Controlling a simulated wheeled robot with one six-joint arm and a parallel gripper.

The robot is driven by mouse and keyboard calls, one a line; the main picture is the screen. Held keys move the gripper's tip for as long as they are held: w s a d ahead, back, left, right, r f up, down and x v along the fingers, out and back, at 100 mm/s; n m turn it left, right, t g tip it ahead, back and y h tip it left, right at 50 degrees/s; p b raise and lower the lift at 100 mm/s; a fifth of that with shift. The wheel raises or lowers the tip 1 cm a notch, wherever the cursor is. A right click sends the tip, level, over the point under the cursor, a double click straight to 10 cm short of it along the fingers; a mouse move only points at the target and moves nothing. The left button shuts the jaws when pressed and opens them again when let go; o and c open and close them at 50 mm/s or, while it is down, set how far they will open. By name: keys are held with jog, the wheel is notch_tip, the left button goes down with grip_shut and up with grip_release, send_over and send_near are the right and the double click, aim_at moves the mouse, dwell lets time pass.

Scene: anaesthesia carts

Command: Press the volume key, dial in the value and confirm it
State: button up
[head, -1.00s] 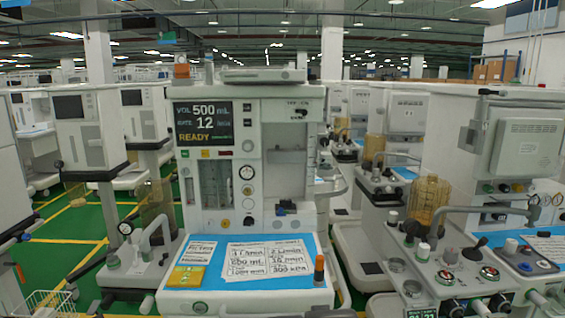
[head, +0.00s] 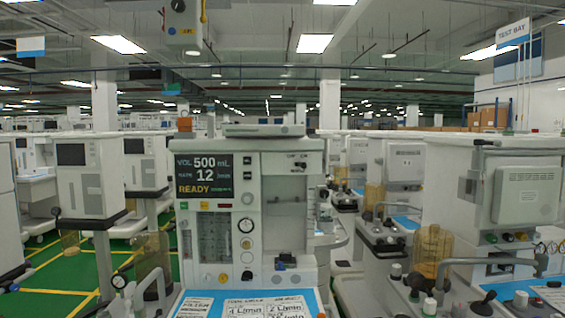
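The anaesthesia cart (head: 283,160) stands upright straight ahead in the head view. Its dark display (head: 204,176) reads VOL 500 mL, a rate of 12 and READY in yellow. Small keys (head: 204,206) sit in a row just below the display; their labels are too small to read. A round light-coloured knob (head: 247,198) is to the right of the keys, with round gauges (head: 246,225) below it. Printed cards (head: 256,308) lie on the blue worktop mat, cut off by the bottom edge. My gripper is not in view.
A second cart with a grey monitor box (head: 527,195) and an amber canister (head: 432,250) stands close on the right. More carts stand on the left (head: 87,178) and behind. Green floor with yellow lines (head: 60,275) shows at lower left.

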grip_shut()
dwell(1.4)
